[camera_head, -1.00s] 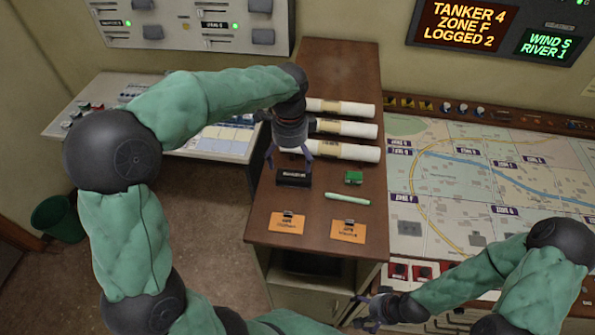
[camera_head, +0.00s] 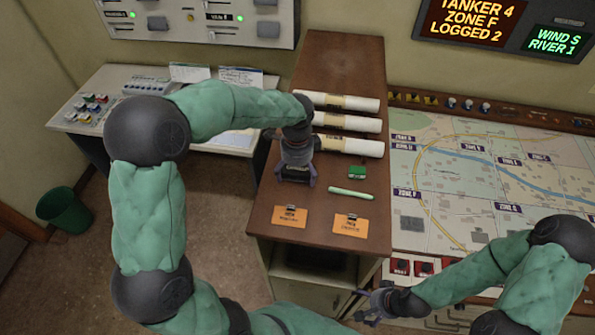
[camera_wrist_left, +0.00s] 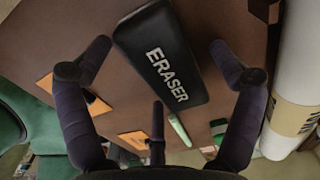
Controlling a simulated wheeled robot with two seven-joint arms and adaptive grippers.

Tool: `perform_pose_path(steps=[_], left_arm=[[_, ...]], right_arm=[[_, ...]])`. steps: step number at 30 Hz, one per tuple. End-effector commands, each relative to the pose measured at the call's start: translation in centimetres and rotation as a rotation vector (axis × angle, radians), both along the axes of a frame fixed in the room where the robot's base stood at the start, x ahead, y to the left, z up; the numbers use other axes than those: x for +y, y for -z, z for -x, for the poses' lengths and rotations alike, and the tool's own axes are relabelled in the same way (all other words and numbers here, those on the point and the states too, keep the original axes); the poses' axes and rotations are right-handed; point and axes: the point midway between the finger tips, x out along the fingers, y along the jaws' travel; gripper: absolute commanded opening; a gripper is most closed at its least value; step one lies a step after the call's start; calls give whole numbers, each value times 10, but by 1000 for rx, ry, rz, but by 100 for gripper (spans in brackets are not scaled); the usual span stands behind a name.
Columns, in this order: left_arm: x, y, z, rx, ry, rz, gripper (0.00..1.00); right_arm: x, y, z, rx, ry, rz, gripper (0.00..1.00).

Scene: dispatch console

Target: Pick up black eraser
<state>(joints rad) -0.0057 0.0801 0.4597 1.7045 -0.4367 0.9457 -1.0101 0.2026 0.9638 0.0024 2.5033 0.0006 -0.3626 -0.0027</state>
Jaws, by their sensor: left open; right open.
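The black eraser (camera_wrist_left: 160,58) lies on the brown wooden cabinet top. In the left wrist view it is a dark block with white ERASER lettering, between the spread fingers. My left gripper (camera_head: 294,180) is open and right over the eraser (camera_head: 295,173), which it mostly hides in the head view. In the left wrist view the fingers of my left gripper (camera_wrist_left: 160,75) stand on either side of the eraser, not closed on it. My right gripper (camera_head: 368,305) is open and empty, low in front of the cabinet, far from the eraser.
On the cabinet top (camera_head: 325,65) are a green marker (camera_head: 350,193), a small green block (camera_head: 357,172), two orange cards (camera_head: 290,217) with black clips, and several rolled papers (camera_head: 347,125) behind. A map console (camera_head: 480,180) stands to the right.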

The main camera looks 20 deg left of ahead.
Motion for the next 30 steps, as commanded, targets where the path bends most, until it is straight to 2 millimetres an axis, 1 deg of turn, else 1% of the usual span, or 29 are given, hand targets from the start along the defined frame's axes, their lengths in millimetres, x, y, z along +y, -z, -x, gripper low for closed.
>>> perform_pose_path(steps=[2, 3, 5, 6, 8, 9, 18, 22, 26, 30], left_arm=[[0, 0, 0, 0, 0, 0, 92], [0, 0, 0, 0, 0, 0, 81], [0, 0, 0, 1, 0, 0, 64], [0, 0, 0, 1, 0, 0, 53], [0, 0, 0, 1, 0, 0, 36], [0, 0, 0, 1, 0, 0, 30], [0, -1, 0, 1, 0, 0, 30], [0, -5, 0, 0, 0, 0, 30], [0, -15, 0, -1, -1, 1, 30], [-2, -35, 0, -3, 0, 0, 30]], right_arm=[[0, 0, 0, 0, 0, 0, 91], [0, 0, 0, 0, 0, 0, 91], [0, 0, 0, 0, 0, 0, 91], [0, 0, 0, 0, 0, 0, 91], [0, 0, 0, 0, 0, 0, 91], [0, 0, 0, 0, 0, 0, 91], [0, 0, 0, 0, 0, 0, 91], [0, 1, 0, 0, 0, 0, 91], [0, 1, 0, 0, 0, 0, 91], [0, 3, 0, 0, 0, 0, 91]])
